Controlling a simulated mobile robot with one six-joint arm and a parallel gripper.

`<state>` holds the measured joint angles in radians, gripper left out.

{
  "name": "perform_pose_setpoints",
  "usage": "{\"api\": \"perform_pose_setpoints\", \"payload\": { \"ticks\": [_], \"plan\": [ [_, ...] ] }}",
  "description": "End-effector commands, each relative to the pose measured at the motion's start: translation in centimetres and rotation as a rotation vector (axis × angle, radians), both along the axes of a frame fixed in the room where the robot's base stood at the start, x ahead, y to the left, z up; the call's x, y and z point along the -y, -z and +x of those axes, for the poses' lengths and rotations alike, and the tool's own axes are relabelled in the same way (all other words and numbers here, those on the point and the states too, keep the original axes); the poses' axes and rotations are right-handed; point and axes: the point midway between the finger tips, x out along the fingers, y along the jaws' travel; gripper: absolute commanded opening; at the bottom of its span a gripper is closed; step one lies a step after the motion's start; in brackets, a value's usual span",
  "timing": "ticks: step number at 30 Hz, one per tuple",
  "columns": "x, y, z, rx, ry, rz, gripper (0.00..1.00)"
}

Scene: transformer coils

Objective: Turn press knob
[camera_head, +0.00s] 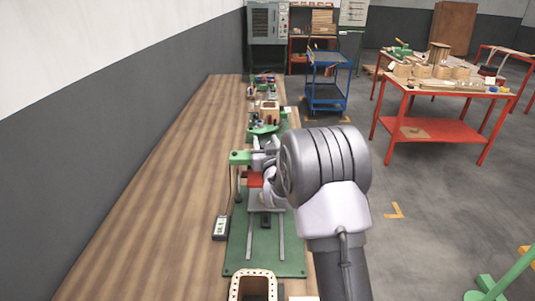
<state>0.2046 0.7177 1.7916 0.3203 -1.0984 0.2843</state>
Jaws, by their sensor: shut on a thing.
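The press stands on the wooden bench in the head view, with a green base plate (262,262), upright metal rods and a green top piece (240,157). A red part (255,180) shows below the top piece. My gripper (264,158) is at the top of the press, with its fingers closed in at the knob. The knob itself is mostly hidden behind the fingers and my grey wrist, so its angle cannot be told. My arm comes in from the lower right and covers the right side of the press.
A small meter (220,228) stands left of the press. A wooden frame with holes (253,285) is at the near edge. Coil parts and tools (266,112) crowd the bench behind the press. The bench's left side (150,190) is clear. A blue cart (327,80) and red table (435,135) stand beyond.

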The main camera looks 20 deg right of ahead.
Motion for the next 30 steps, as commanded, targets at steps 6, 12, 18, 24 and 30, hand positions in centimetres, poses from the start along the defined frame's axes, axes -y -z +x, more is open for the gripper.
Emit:
{"api": "perform_pose_setpoints", "payload": {
  "ticks": [6, 12, 18, 24, 30],
  "plan": [
    [-0.1, 0.4, 0.0, -0.001, -0.195, 0.000, 0.06],
    [-0.7, 0.0, 0.1, -0.002, -0.387, 0.001, 0.06],
    [-1.2, -0.4, 0.0, -0.002, -0.579, 0.000, 0.06],
    [-1.7, -0.5, -0.2, -0.001, -0.761, -0.001, 0.06],
    [-2.0, -0.4, -0.4, 0.000, -0.912, -0.002, 0.06]
  ]
}}
